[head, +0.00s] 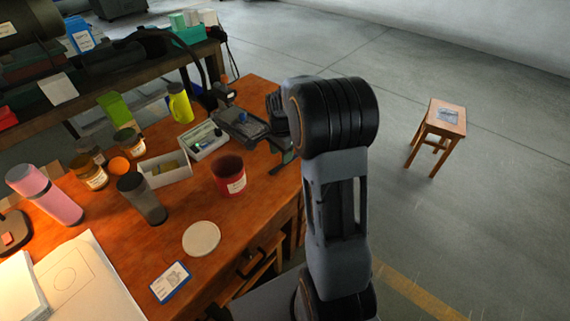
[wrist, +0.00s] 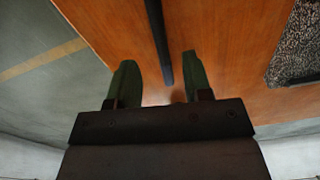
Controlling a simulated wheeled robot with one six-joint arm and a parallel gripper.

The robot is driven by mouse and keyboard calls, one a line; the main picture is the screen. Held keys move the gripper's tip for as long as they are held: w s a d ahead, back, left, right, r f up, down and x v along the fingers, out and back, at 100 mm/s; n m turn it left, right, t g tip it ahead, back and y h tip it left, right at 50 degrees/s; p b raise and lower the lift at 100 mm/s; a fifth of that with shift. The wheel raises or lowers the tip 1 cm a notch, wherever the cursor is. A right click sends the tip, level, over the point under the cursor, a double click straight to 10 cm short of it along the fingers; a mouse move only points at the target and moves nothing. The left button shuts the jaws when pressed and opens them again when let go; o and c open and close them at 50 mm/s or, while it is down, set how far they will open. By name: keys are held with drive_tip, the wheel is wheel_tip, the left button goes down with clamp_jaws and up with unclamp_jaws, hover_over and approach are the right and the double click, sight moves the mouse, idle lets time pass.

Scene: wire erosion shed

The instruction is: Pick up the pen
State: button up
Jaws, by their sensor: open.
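A dark, slim rod that looks like the pen (wrist: 158,40) lies on the orange-brown wooden table (wrist: 220,30) in the wrist view. It runs from the top edge down into the space between my two green fingers. My gripper (wrist: 159,62) is open, with one finger on each side of the pen and a gap on both sides. I cannot tell how high the fingers are above the table. In the head view my gripper (head: 283,164) is at the table's right edge, partly behind my arm, and I cannot make out the pen there.
A speckled dark tray (wrist: 298,40) is right of the fingers. In the head view a red cup (head: 229,176), a white box (head: 165,182), a grey tumbler (head: 143,199) and a round pale disc (head: 201,238) stand on the table. A small stool (head: 448,113) is on open floor.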

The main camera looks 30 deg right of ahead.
wheel_tip(320, 180, down, 5)
drive_tip(key=shift+r, duration=0.1)
idle(0.3)
clamp_jaws()
